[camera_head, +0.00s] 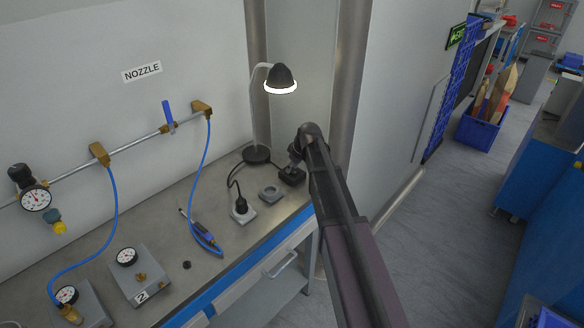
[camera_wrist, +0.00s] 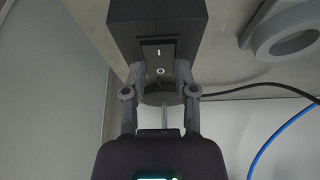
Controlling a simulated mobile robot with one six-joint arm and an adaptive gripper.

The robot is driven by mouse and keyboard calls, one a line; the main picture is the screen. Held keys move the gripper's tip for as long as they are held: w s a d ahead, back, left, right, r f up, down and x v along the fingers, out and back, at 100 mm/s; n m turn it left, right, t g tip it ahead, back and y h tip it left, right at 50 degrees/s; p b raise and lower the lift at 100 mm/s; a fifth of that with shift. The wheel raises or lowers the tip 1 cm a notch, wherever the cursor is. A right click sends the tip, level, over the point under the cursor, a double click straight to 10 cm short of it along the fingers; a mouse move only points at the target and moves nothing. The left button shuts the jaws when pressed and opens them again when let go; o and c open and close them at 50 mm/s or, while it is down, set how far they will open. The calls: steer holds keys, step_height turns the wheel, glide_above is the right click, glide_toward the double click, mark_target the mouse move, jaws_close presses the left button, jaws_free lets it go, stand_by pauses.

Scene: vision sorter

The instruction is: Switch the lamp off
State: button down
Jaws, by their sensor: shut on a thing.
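The lamp (camera_head: 281,77) stands at the back right corner of the workbench, and the ring under its dark shade glows white. A dark switch box (camera_head: 292,176) sits to the right of the lamp's round base. It fills the upper middle of the wrist view (camera_wrist: 180,22), with a black rocker (camera_wrist: 156,50) marked I and O. My gripper (camera_head: 296,156) is at this box. In the wrist view my gripper (camera_wrist: 161,74) has its fingertips on either side of the rocker's lower end, shut on the switch. The exact finger contact is hard to see.
A blue hose (camera_head: 207,240), gauges (camera_head: 126,257) and an air pipe occupy the left. A wall column (camera_head: 350,80) stands close behind my arm.

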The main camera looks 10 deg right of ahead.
steer(key=shift+a, duration=0.1)
steer(key=shift+w+a+r+g+h+p, duration=0.1)
steer(key=shift+w+g+h+p, duration=0.1)
steer(key=shift+g+h+p, duration=0.4)
steer(key=shift+g+h, duration=0.4)
steer(key=shift+g, duration=0.3)
steer(key=shift+s, duration=0.1)
steer(key=shift+c, duration=2)
jaws_free()
steer(key=shift+f, duration=0.2)
steer(key=shift+r, duration=0.2)
